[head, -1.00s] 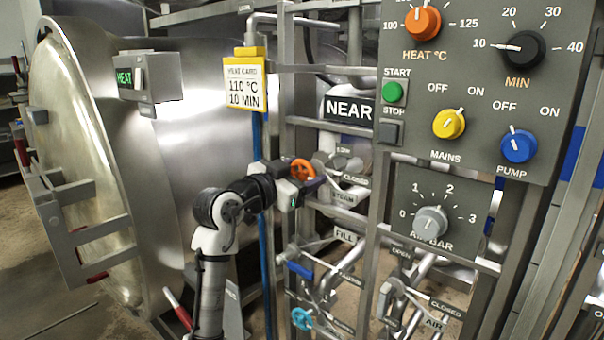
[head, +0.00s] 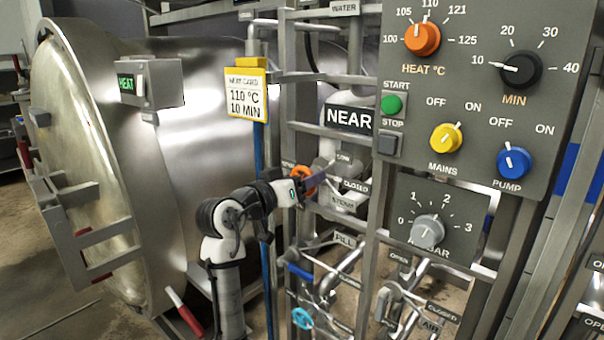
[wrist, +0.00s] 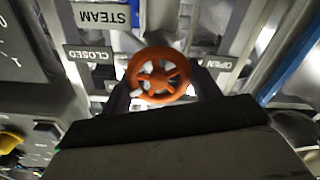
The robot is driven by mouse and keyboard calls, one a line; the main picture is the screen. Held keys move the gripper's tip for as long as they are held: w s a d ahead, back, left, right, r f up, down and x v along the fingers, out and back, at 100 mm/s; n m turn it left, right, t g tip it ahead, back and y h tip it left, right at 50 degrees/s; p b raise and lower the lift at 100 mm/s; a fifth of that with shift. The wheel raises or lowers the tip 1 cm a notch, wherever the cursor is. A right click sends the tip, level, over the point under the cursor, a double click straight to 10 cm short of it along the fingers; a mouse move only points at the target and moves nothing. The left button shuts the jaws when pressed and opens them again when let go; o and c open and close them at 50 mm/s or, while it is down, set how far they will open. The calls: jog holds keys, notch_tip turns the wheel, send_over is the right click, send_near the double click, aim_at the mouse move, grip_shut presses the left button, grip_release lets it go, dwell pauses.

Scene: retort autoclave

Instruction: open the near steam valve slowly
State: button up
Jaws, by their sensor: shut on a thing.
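The near steam valve has an orange handwheel (head: 303,178) on the pipe rack below the NEAR sign (head: 349,117). In the wrist view the spoked orange wheel (wrist: 158,68) sits between the two dark fingers of my gripper (wrist: 161,90). My gripper is shut on the wheel, one finger on each side of its rim. In the head view my gripper (head: 297,189) partly covers the wheel. In the wrist view the STEAM plate (wrist: 103,16), CLOSED plate (wrist: 89,55) and OPEN plate (wrist: 218,64) appear upside down around it.
The control panel (head: 470,80) with knobs stands at the right. The large steel autoclave (head: 100,180) fills the left. A yellow heat card (head: 246,95) reads 110 °C, 10 MIN. A cyan valve wheel (head: 302,318) and pipes lie below my gripper.

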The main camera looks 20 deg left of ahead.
jog(key=shift+n+p, duration=0.55)
jog(key=shift+n, duration=0.55)
jog(key=shift+a, duration=0.1)
jog(key=o, duration=1)
jog(key=shift+c, duration=0.2)
jog(key=shift+s, duration=0.1)
jog(key=b+v, duration=0.3)
jog(key=v, duration=1)
jog(key=shift+s+b, duration=0.35)
jog(key=shift+b, duration=0.05)
jog(key=shift+a, duration=0.1)
